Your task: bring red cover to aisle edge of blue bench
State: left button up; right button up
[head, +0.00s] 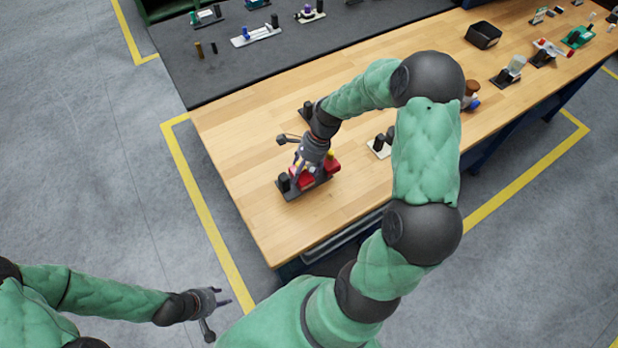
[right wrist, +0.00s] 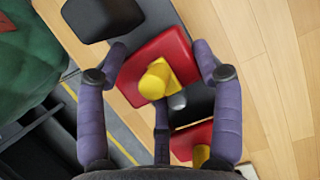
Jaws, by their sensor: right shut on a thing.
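The red cover (right wrist: 150,55) is a red block with a yellow knob, between the fingers of my right gripper (right wrist: 161,58) in the right wrist view. In the head view it shows as red (head: 307,180) under my right gripper (head: 301,172), partly hidden by the fingers. My right gripper is shut on it, over a dark base plate (head: 291,192) on the blue bench (head: 230,140), which has a wooden top and blue legs. A second red piece (right wrist: 190,138) with yellow sits beside it. My left gripper (head: 221,297) is open and empty, over the floor.
A black bin (head: 483,35) and several small assemblies are farther right. A dark grey bench (head: 300,50) adjoins behind. The bench's left and front wood is clear.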

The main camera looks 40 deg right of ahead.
aim_at(309, 178)
jog(key=shift+s+d+f, duration=0.25)
jog(key=shift+d+f, duration=0.6)
jog(key=shift+f, duration=0.15)
jog(key=f, duration=0.1)
jog(key=f+b, duration=0.1)
jog(key=f, duration=0.1)
jog(key=shift+d+f, duration=0.2)
jog(key=shift+f, duration=0.1)
jog(key=shift+r, duration=0.1)
jog(key=o, duration=1.5)
jog(key=p+v, duration=0.1)
jog(key=v, duration=1.1)
jog(key=shift+s+p, duration=0.15)
jog(key=shift+p, duration=0.2)
